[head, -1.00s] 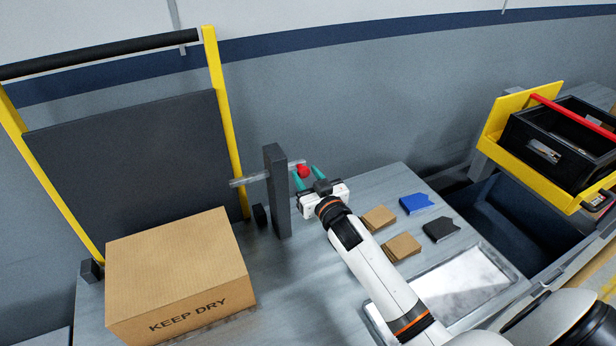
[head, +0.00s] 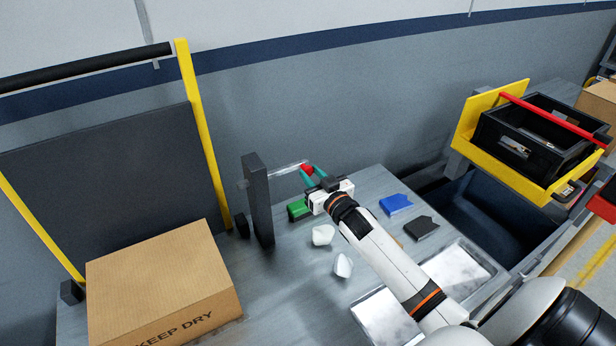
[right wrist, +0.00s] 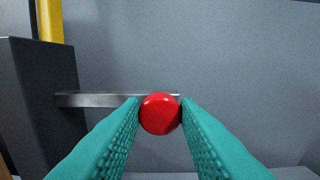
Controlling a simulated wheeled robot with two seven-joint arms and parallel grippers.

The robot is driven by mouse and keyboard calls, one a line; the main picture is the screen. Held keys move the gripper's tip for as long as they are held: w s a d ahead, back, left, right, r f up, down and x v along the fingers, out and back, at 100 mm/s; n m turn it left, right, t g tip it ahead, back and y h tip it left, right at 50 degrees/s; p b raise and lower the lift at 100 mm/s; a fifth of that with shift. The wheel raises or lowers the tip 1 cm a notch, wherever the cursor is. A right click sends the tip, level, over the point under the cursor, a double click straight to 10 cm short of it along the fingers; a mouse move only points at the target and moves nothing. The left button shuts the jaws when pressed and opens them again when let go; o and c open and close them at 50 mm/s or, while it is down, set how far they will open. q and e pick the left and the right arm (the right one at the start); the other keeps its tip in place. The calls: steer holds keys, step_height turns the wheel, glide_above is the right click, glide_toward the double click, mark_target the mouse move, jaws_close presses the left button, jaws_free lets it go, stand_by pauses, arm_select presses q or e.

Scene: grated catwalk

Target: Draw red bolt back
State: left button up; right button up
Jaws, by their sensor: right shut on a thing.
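The red ball knob (head: 307,169) is the end of a grey metal bolt rod (head: 286,171) that runs through a dark upright post (head: 258,200). Only a short stub of the rod shows left of the post; most of it is on the right. My right gripper (head: 312,172) has its teal fingers shut on the red knob. In the right wrist view the red knob (right wrist: 160,114) sits between the fingertips, with the rod (right wrist: 95,99) leading left to the post (right wrist: 40,100). My left gripper is not in view.
A KEEP DRY carton (head: 160,280) and a dark panel in a yellow frame (head: 202,130) stand left. Green (head: 298,209), white (head: 322,235), blue (head: 396,204) and black pieces (head: 421,228) lie on the bench. A black bin (head: 530,150) sits right.

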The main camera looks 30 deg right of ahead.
steer(key=o, duration=0.7)
steer(key=shift+d+r, duration=0.1)
steer(key=shift+d, duration=0.05)
steer(key=shift+o, duration=1.3)
steer(key=shift+d, duration=0.15)
steer(key=shift+s, duration=0.2)
steer(key=s+b, duration=0.2)
steer(key=s, duration=0.9)
steer(key=shift+s+a, duration=0.35)
